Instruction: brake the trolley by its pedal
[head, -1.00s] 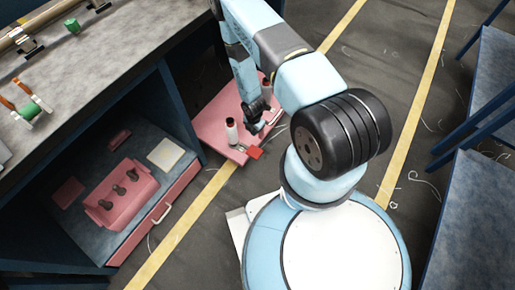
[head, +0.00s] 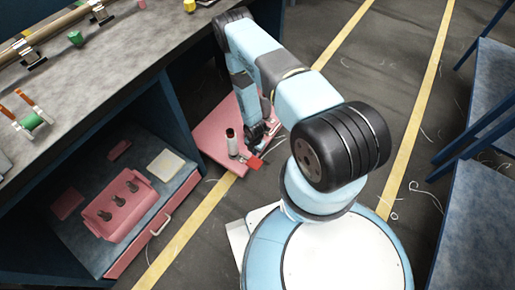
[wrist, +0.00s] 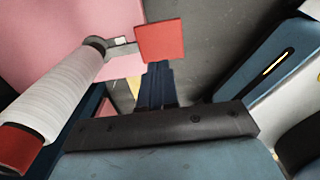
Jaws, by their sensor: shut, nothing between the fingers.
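The trolley is a low pink platform (head: 212,135) on the floor at the end of the bench. Its red pedal (head: 254,163) sticks out at its near corner and shows as a red square plate in the wrist view (wrist: 162,40). My gripper (head: 260,143) is over that corner, close to the pedal. In the wrist view its shut, empty fingers (wrist: 158,70) point at the pedal's lower edge. I cannot tell whether they touch it.
The workbench (head: 95,75) is on the left. Its lower shelf holds a pink box with several dark knobs (head: 122,208) and a pale pad (head: 166,165). Blue frames (head: 485,140) stand on the right. Dark floor with yellow lines (head: 405,150) lies open between.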

